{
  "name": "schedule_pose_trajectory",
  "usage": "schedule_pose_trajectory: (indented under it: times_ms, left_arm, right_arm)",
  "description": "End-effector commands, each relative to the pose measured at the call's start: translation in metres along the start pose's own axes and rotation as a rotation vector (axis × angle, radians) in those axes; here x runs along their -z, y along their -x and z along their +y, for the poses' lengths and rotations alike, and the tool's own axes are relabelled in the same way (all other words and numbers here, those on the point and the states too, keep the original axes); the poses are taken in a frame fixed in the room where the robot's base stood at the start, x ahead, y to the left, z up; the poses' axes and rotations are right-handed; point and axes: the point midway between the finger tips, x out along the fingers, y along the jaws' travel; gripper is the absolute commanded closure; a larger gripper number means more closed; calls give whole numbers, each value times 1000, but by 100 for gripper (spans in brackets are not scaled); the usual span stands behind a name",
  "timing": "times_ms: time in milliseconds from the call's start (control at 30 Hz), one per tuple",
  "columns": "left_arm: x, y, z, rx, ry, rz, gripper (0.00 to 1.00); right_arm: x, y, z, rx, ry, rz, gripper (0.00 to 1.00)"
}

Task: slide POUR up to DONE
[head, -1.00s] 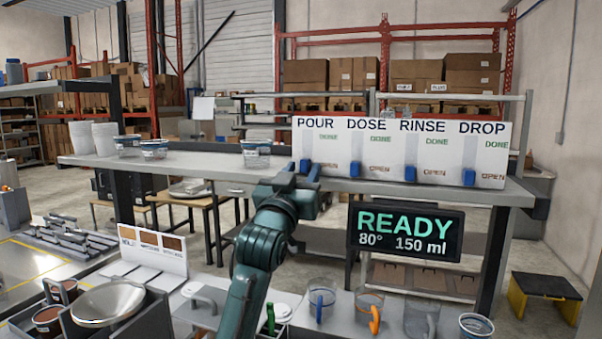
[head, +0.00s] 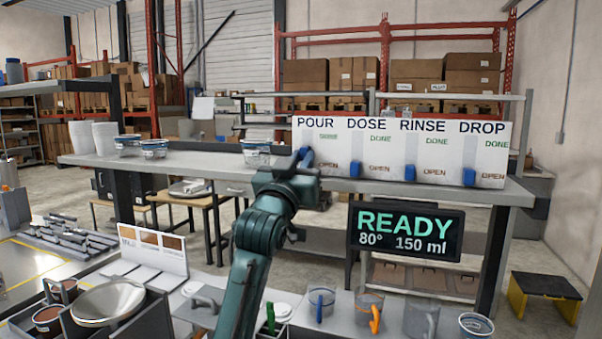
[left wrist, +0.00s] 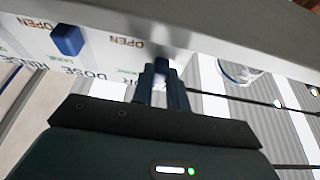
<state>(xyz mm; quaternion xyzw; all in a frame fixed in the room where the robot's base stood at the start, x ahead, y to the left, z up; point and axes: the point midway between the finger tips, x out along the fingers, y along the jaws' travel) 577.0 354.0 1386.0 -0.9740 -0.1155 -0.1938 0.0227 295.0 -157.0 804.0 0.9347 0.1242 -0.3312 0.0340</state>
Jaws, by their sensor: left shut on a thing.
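The white dispenser panel (head: 383,150) stands on the shelf, with POUR, DOSE, RINSE and DROP printed along its top. My left gripper (head: 304,160) is at the POUR column, at its left end. It is shut on the blue POUR slider (head: 307,154), which my gripper partly hides. The slider is between the OPEN and DONE heights, below the green DONE mark (head: 328,137). In the left wrist view, the POUR slider (left wrist: 161,65) shows between my fingertips. My right gripper is not in view.
The blue DOSE (head: 355,170), RINSE (head: 410,173) and DROP (head: 469,177) sliders sit low, near OPEN. A glass tub (head: 256,153) stands on the shelf left of my gripper. A READY display (head: 405,233) hangs below the shelf. Several jugs stand on the lower counter.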

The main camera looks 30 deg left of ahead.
Motion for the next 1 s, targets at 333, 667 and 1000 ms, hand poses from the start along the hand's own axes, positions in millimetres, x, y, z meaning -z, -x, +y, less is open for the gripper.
schedule_pose_trajectory:
  times_ms: [333,667,1000]
  left_arm:
    - [35,-14,0,0,-1,2,100]
    - [36,-14,0,0,-1,4,73]
    - [34,-14,0,0,0,1,62]
  right_arm:
    - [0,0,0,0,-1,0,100]
    - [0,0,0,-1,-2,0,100]
    - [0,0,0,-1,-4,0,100]
